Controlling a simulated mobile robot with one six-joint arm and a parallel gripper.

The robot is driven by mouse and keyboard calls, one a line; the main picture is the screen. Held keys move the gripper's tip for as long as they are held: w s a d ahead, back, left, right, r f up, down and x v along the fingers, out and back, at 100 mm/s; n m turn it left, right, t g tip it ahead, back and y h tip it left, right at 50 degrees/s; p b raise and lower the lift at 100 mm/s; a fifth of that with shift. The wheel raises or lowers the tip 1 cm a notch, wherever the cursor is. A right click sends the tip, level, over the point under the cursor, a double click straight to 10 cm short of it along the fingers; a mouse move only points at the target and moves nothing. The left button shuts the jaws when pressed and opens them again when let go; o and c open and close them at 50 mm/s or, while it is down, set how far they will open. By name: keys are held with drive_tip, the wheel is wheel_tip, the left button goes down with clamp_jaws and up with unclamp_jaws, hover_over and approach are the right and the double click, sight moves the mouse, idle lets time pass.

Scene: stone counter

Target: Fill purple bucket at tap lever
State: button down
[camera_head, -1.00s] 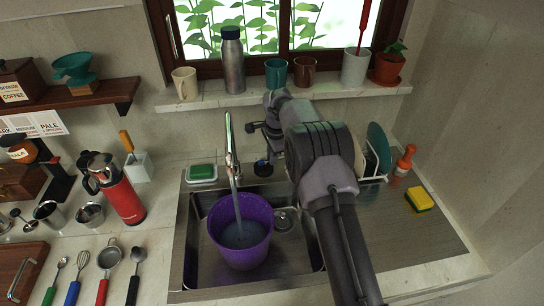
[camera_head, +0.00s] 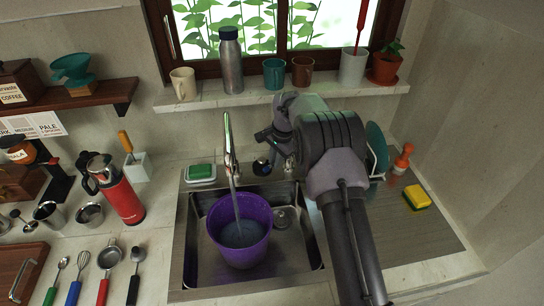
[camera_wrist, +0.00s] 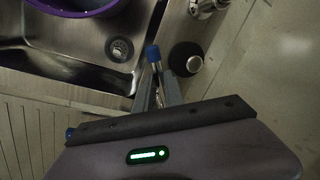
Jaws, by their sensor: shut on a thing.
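The purple bucket (camera_head: 240,258) stands upright in the sink basin under the tap (camera_head: 231,160). A stream of water runs from the spout into it, and greyish water (camera_head: 238,236) shows inside. Only the bucket's rim (camera_wrist: 75,10) shows at the top left of the wrist view. My gripper (camera_wrist: 155,62) is above the sink's back edge, right of the tap in the head view. Its fingers are closed together on something I cannot make out, with a blue end between their tips. A black round piece (camera_wrist: 178,55) lies beside the fingers. The tap lever is not clearly visible.
The drain (camera_head: 281,219) is right of the bucket. A green soap dish (camera_head: 200,172) sits behind the sink. A dish rack (camera_head: 378,160), orange brush (camera_head: 403,160) and yellow sponge (camera_head: 417,197) stand at right. A red flask (camera_head: 122,198) and utensils are at left.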

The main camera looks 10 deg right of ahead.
drive_tip(key=s+d+n+g+y+p, duration=0.1)
drive_tip(key=s+d+n+p, duration=0.2)
drive_tip(key=d+n, duration=0.3)
drive_tip(key=shift+d+n+g+p, duration=0.35)
drive_tip(key=shift+n+p, duration=0.25)
drive_tip(key=shift+n, duration=1.9)
drive_tip(key=c, duration=1.4)
unclamp_jaws()
drive_tip(key=shift+c, duration=0.2)
drive_tip(key=d+r+p, duration=0.3)
drive_tip(key=r, duration=1.4)
drive_tip(key=shift+d+p, duration=0.2)
drive_tip(key=shift+p, duration=0.15)
